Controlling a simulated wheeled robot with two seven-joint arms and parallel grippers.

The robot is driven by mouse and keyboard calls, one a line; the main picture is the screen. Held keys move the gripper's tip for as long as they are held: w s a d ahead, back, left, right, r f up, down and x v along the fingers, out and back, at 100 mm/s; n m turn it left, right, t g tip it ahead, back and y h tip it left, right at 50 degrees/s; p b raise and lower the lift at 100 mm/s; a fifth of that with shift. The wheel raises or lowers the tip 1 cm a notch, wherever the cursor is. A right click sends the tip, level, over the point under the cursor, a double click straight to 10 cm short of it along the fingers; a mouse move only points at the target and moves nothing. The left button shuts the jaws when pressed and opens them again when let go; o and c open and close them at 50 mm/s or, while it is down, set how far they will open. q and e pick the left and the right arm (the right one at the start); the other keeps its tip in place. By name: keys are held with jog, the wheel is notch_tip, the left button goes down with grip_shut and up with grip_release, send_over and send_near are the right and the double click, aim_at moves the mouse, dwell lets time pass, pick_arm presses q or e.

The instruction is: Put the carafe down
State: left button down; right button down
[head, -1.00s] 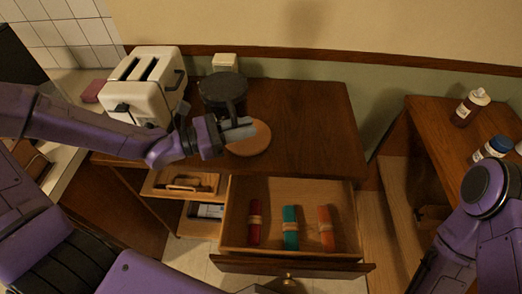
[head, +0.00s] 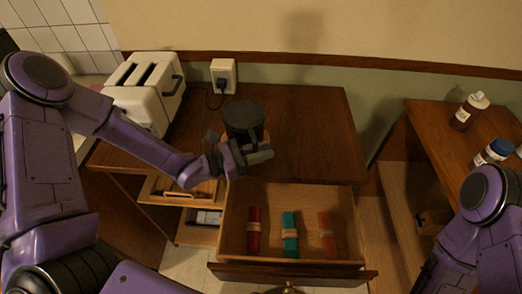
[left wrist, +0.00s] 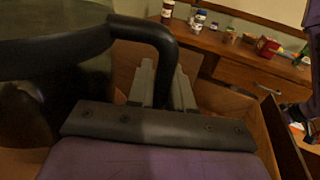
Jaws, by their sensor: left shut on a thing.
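The dark carafe (head: 243,118) is at the front middle of the brown wooden counter, behind the open drawer. My left gripper (head: 256,152) is in front of it, shut on its black handle. In the left wrist view the carafe (left wrist: 50,85) fills the left side, and its curved handle (left wrist: 150,32) comes down to the gripper fingers (left wrist: 163,88). The carafe looks upright. Its base is hidden, so I cannot tell whether it touches anything below. My right arm is at the lower right of the head view; its gripper does not show.
A white toaster (head: 145,88) stands at the counter's left. An outlet (head: 223,75) with a plug is behind. The open drawer (head: 338,190) holds red, teal and orange rolled bundles. The counter's right part (head: 315,125) is clear.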

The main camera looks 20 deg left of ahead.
pick_arm(q)
jog(key=c, duration=1)
grip_release()
jog(key=shift+f, duration=0.1)
jog(key=shift+a+r+p, duration=0.2)
jog(key=shift+p, duration=0.1)
jog(key=v, duration=1.1)
jog(key=shift+s+a+p, duration=0.2)
jog(key=shift+s+p, duration=0.1)
